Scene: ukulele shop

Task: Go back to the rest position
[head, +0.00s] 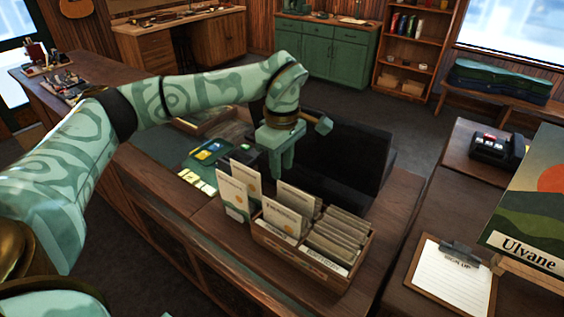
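My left arm reaches in from the left across the counter (160,205). My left gripper (282,163) points down above the counter, behind the wooden box of packets (300,262) and apart from it. Its two fingers look close together, with no object visible between them; whether they touch is unclear. My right gripper is not in view.
Packets stand upright in the box, and a pale packet (238,187) stands at its left. A green mat (208,150) lies left of the gripper. A clipboard (450,280), a card terminal (495,150) and an Ulvane poster (535,200) occupy the right counter.

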